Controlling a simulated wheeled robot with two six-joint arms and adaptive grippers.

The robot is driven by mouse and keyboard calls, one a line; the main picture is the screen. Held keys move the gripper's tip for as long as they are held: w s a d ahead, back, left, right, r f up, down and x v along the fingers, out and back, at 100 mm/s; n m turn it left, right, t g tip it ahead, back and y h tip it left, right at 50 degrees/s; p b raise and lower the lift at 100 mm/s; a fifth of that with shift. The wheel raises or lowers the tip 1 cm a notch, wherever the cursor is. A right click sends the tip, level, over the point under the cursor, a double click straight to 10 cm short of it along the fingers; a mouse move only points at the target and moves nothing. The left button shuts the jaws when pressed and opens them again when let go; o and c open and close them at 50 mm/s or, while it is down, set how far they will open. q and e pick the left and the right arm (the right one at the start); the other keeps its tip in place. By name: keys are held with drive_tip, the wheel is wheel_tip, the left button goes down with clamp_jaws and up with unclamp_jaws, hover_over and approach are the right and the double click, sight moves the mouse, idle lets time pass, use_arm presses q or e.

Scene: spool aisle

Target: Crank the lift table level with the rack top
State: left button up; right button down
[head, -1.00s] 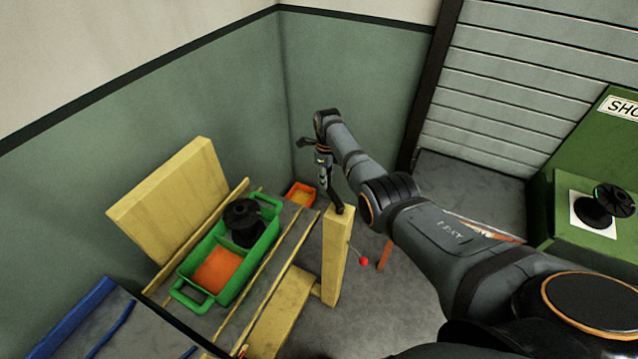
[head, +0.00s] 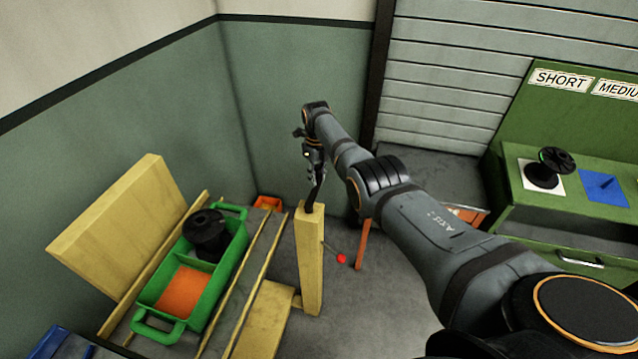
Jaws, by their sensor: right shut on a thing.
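The lift table, with yellow rails (head: 262,262) and a yellow backboard (head: 118,232), is at the lower left. A green tray (head: 212,285) rests on it, with a black spool (head: 207,234) in its far part and an orange area in its near part. A yellow post (head: 310,262) stands at the table's right side. My right gripper (head: 313,190) points down just above the post's top, shut on a dark crank handle that it mostly hides. The blue edge at the lower left (head: 50,345), perhaps the rack, is mostly cut off. My left gripper is not in view.
A red-knobbed lever (head: 341,259) sticks out of the post's right side. A small orange bin (head: 268,203) is on the floor near the wall corner. A green bench (head: 545,215) with labels and a black spool (head: 545,170) stands at the right.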

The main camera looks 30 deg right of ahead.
drive_tip(key=shift+s+d+r+m+p, duration=0.2)
drive_tip(key=shift+s+d+m+p, duration=0.35)
drive_tip(key=shift+m, duration=0.45)
drive_tip(key=shift+s+d+f+m+p, duration=0.1)
drive_tip(key=shift+s+d+m+p, duration=0.25)
drive_tip(key=shift+m, duration=0.15)
drive_tip(key=c, duration=1.1)
unclamp_jaws()
drive_tip(key=shift+f, duration=0.1)
wheel_tip(320, 180, up, 12)
